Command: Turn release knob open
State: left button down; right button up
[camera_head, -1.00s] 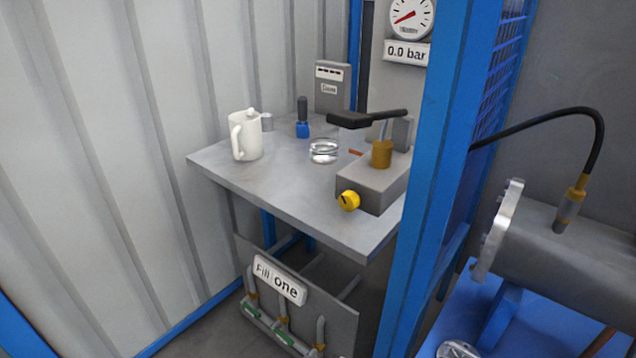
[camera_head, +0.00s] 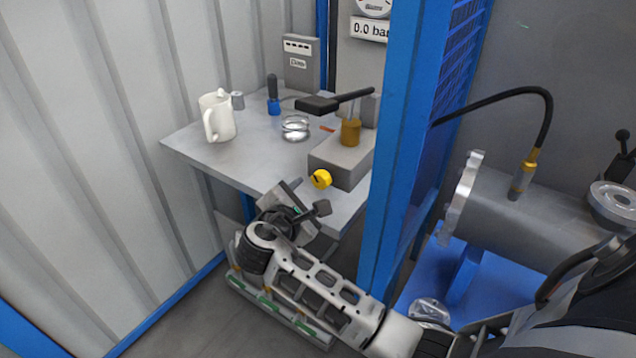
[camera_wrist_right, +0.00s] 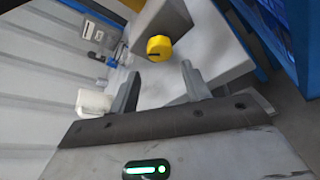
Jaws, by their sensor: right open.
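The yellow release knob (camera_head: 321,179) sits on the front face of a grey pump block (camera_head: 343,158) on the table. A dark mark crosses the knob's face. My right gripper (camera_head: 309,199) is just in front of and below the knob in the head view. In the right wrist view the knob (camera_wrist_right: 159,47) is ahead of the open fingers (camera_wrist_right: 160,85), a little beyond their tips. Nothing is between the fingers, and they appear apart from the knob. My left gripper is not in view.
The grey table (camera_head: 240,160) holds a white jug (camera_head: 217,117), a glass dish (camera_head: 295,127) and a blue-based tool (camera_head: 273,98). A black pump lever (camera_head: 335,101) rises above the block. A blue post (camera_head: 400,150) stands close to the right of the block. A flanged shell (camera_head: 520,210) lies further right.

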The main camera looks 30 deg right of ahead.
aim_at(319, 181)
jog(key=x, duration=0.8)
jog(key=shift+w+d, duration=0.1)
jog(key=c, duration=0.7)
